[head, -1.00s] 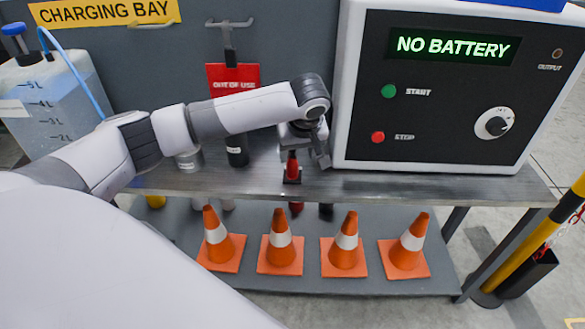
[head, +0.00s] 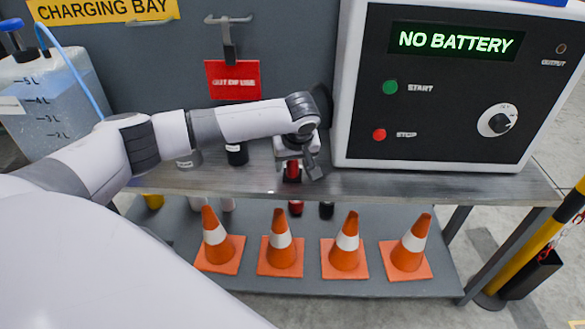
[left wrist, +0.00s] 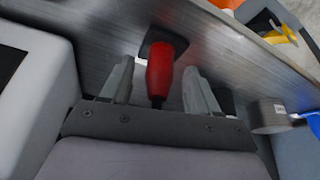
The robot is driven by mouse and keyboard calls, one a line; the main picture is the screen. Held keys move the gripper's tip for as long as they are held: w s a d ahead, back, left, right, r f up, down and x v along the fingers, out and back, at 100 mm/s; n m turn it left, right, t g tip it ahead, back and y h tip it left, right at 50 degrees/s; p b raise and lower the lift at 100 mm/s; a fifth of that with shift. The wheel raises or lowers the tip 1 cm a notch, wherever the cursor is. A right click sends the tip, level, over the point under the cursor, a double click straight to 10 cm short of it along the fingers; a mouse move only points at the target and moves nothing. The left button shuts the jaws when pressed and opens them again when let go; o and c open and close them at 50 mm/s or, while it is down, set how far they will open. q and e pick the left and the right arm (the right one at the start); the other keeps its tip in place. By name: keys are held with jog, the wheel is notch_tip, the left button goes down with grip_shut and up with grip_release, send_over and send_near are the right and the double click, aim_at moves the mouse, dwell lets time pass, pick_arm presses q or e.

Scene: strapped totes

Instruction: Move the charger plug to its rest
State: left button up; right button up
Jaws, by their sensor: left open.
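A red handle, which looks like the charger plug (head: 292,175), stands on a dark square base (head: 290,181) on the metal bench, left of the charger box. In the left wrist view the red plug (left wrist: 160,77) stands between the two fingers of my left gripper (left wrist: 158,82), with a gap visible on both sides. My left gripper (head: 299,167) is open, low over the bench, and hides most of the plug in the head view. The plug's lower end is hidden, and I cannot identify its rest for certain. My right gripper is not in view.
The white charger box (head: 344,120) reads "NO BATTERY" and stands close right of my gripper. A red "OUT OF USE" tag (head: 232,82) hangs behind. A dark bottle (head: 237,155) and grey can (head: 188,161) stand left. Several cones (head: 281,250) fill the lower shelf.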

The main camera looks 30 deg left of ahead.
pick_arm(q)
jog(key=shift+w+a+f, duration=0.15)
jog(key=shift+w+f, duration=0.05)
jog(key=shift+f, duration=0.3)
grip_shut()
jog(key=shift+r, duration=0.15)
notch_tip(320, 180, up, 20)
jog(key=p, duration=0.4)
